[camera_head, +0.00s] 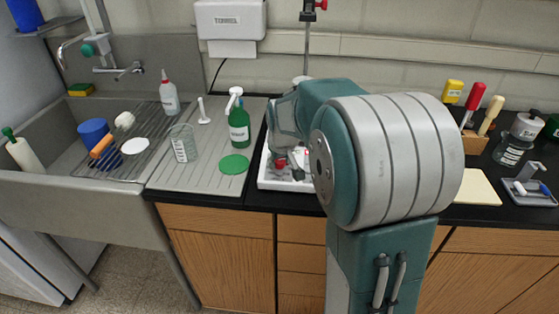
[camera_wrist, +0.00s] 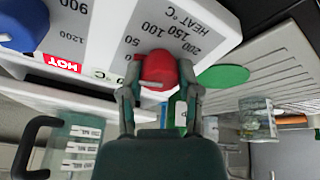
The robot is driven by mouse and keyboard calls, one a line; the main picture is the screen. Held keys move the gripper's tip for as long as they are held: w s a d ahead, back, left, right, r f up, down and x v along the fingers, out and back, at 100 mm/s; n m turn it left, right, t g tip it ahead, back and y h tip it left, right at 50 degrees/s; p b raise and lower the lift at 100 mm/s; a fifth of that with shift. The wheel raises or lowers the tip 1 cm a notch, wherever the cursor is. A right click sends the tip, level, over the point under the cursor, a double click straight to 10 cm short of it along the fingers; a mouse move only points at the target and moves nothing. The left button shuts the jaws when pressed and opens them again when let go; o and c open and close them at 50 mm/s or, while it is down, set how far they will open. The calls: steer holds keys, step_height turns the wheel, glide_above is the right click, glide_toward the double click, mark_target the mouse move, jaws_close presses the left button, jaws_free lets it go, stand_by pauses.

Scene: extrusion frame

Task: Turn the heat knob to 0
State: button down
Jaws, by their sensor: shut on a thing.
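The red heat knob (camera_wrist: 158,70) is on the front of a white hot plate (camera_wrist: 110,45), under a printed scale marked 50, 100, 150, 200 and "HEAT °C". My gripper (camera_wrist: 160,98) is shut on the knob, with one finger on each side. In the head view the hot plate (camera_head: 265,180) is on the black counter, mostly hidden behind my arm. The red knob (camera_head: 280,163) shows there just below my gripper (camera_head: 283,152).
A blue knob (camera_wrist: 22,25) and a "HOT" label (camera_wrist: 62,66) are on the same panel. A green disc (camera_head: 234,164), green bottle (camera_head: 238,125) and beaker (camera_head: 183,143) stand left on the drainboard (camera_head: 205,180). A stand rod (camera_head: 306,45) rises behind.

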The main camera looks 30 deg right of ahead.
steer(key=shift+n, duration=1.1)
steer(key=shift+f, duration=0.1)
steer(key=shift+c, duration=1.5)
jaws_free()
steer(key=v, duration=1.2)
steer(key=shift+d, duration=0.2)
